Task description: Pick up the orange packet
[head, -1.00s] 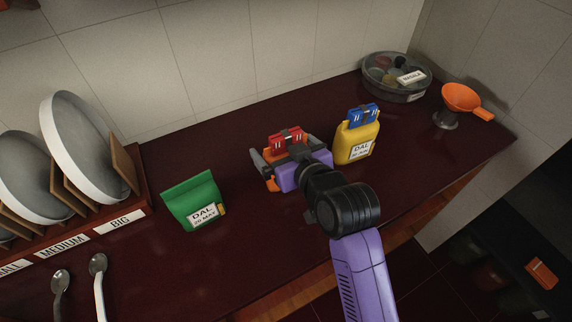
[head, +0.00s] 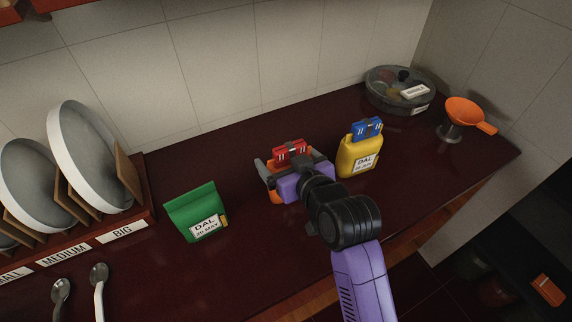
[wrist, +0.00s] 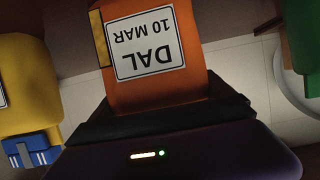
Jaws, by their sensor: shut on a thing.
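The orange packet shows in the head view (head: 276,192) mostly hidden behind my gripper, with a red clip on its top. In the wrist view the orange packet (wrist: 188,97) fills the middle, with a white label reading "DAL 10 MAR". My gripper (head: 292,172) is shut on the packet, its grey fingers on either side of it. In the wrist view the dark gripper body (wrist: 165,125) lies right against the packet. I cannot tell whether the packet's base touches the counter.
A yellow packet with a blue clip (head: 358,157) stands close on the right. A green packet (head: 196,212) stands to the left. A plate rack (head: 140,208) is at far left, with spoons in front. A lidded round tin (head: 400,92) and an orange funnel (head: 465,112) are at back right.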

